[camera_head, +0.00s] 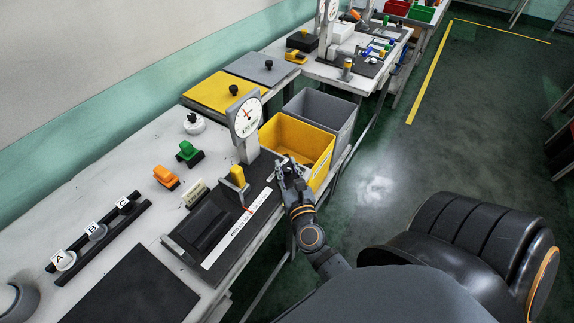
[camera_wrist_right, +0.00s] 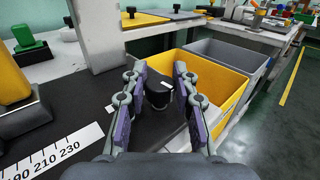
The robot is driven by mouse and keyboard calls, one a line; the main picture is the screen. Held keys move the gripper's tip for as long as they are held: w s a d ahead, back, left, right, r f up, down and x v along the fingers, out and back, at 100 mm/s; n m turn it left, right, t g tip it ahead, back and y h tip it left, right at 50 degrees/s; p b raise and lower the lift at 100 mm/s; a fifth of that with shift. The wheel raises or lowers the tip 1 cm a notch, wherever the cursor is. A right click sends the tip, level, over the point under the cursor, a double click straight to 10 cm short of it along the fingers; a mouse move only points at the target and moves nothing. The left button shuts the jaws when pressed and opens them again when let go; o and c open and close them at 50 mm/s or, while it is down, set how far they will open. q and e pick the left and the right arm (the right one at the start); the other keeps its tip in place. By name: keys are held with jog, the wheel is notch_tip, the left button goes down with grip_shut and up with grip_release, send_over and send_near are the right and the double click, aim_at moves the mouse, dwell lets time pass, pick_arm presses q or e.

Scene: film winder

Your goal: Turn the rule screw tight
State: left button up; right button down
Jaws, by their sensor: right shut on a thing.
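The rule is a white printed strip (camera_head: 238,230) on the black bed of the winder; its numbered end (camera_wrist_right: 50,158) shows at the lower left in the right wrist view. The rule screw seems to be the black knob (camera_wrist_right: 158,90) with a small white mark, near the bed's far right end. My right gripper (camera_head: 287,168) is at that end of the bed. In the wrist view its two fingers (camera_wrist_right: 157,92) stand on either side of the knob and are shut on it. In the head view the gripper hides the knob. My left gripper is not in view.
A dial gauge (camera_head: 247,117) on a grey post and a yellow handle (camera_head: 238,176) stand close left of my right gripper. A yellow bin (camera_head: 290,136) and a grey bin (camera_head: 338,112) lie just beyond it. Open floor (camera_head: 440,140) is to the right.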

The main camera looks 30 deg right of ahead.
aim_at(287, 168)
jog(key=c, duration=1)
grip_release()
notch_tip(287, 168, up, 10)
